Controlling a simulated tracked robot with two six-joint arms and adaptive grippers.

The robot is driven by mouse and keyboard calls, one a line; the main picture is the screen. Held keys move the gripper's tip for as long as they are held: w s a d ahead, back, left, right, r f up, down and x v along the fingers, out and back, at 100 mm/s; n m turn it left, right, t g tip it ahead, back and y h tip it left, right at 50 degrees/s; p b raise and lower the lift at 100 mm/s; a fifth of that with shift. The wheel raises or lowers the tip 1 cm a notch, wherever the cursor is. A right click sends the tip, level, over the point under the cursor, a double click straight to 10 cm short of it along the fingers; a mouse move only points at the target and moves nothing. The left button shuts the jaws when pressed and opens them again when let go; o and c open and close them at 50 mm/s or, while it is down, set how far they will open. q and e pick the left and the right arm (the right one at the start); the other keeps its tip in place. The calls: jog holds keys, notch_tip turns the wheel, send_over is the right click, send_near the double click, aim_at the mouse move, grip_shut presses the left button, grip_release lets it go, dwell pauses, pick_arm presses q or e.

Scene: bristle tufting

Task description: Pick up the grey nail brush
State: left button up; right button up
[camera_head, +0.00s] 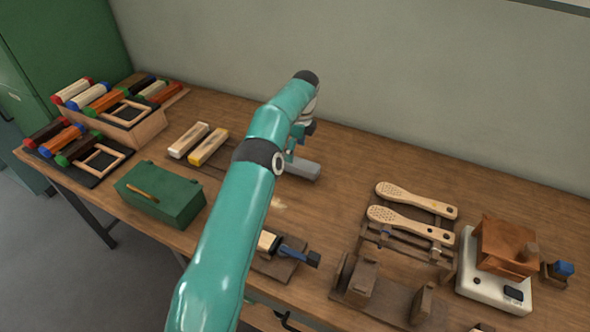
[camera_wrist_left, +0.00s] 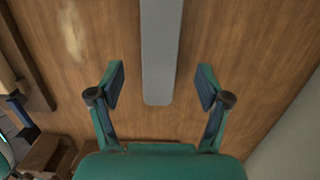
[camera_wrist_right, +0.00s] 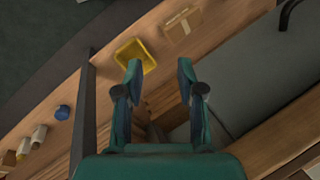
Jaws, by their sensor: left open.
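The grey nail brush (camera_head: 303,168) is a plain grey block lying on the wooden bench near the middle in the head view. In the left wrist view the grey nail brush (camera_wrist_left: 161,45) runs up the middle to the top edge. My left gripper (camera_head: 296,148) is just above it, partly hidden by my arm. In the left wrist view my left gripper (camera_wrist_left: 160,82) is open, with one finger on each side of the brush's near end and a gap on both sides. My right gripper (camera_wrist_right: 158,75) is open and empty in the right wrist view.
A cream brush (camera_head: 188,140) and a yellow one (camera_head: 208,147) lie to the left. A green box (camera_head: 161,192) stands at the front left. Two wooden paddle brushes (camera_head: 411,226) rest on a rack at right, near a white scale (camera_head: 491,287). Bench behind is clear.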

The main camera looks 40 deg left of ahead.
aim_at(294, 161)
pick_arm(q)
jog(key=shift+a+f+p, duration=0.15)
jog(key=shift+f+p, duration=0.1)
jog(key=shift+f, duration=1.25)
jog(key=shift+a+f+p, duration=0.15)
jog(key=shift+f+p, duration=0.1)
jog(key=shift+f, duration=1.25)
pick_arm(e)
jog(key=shift+r, duration=0.5)
pick_arm(q)
jog(key=c, duration=1.4)
jog(key=shift+r, duration=0.15)
